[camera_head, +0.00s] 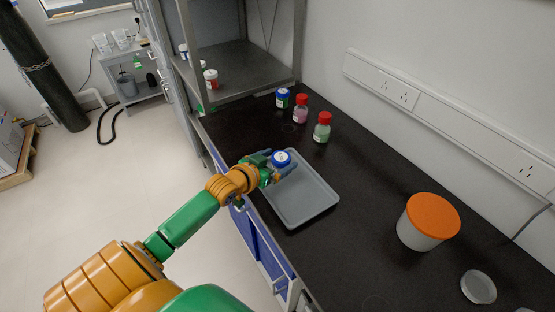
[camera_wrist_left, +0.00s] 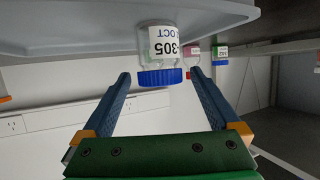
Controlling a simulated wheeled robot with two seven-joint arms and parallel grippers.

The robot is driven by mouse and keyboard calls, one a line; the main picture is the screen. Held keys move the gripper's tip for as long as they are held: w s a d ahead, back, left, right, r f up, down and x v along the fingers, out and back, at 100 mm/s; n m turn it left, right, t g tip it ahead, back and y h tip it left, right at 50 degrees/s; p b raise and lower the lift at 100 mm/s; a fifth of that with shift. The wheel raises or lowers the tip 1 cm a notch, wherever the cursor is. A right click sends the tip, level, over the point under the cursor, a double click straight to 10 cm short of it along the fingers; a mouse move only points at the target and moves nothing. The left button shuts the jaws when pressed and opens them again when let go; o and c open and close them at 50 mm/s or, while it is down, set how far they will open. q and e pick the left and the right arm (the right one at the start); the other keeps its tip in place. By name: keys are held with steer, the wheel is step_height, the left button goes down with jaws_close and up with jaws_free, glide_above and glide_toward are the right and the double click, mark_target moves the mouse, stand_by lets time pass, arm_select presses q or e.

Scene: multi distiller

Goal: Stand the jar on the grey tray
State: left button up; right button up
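The jar (camera_head: 281,158) has a blue lid and sits over the far left part of the grey tray (camera_head: 310,212). In the left wrist view, which is upside down, the clear jar (camera_wrist_left: 158,52) shows a white label reading 305. It is upright, with its base against the tray (camera_wrist_left: 60,38), and appears to stand on it. My left gripper (camera_head: 279,162) is around the jar. In the wrist view the blue fingers of my left gripper (camera_wrist_left: 160,76) are apart, with a gap on each side of the jar. My right gripper is not in view.
Two red-capped bottles (camera_head: 322,127) (camera_head: 300,109) and a blue-capped bottle (camera_head: 282,98) stand behind the tray. A white tub with an orange lid (camera_head: 429,221) and a round clear dish (camera_head: 478,287) are at the right. A metal shelf (camera_head: 240,68) rises at the back left.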

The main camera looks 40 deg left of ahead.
arm_select(q)
steer(key=p+v, duration=0.1)
steer(key=v, duration=1.1)
steer(key=shift+r, duration=0.15)
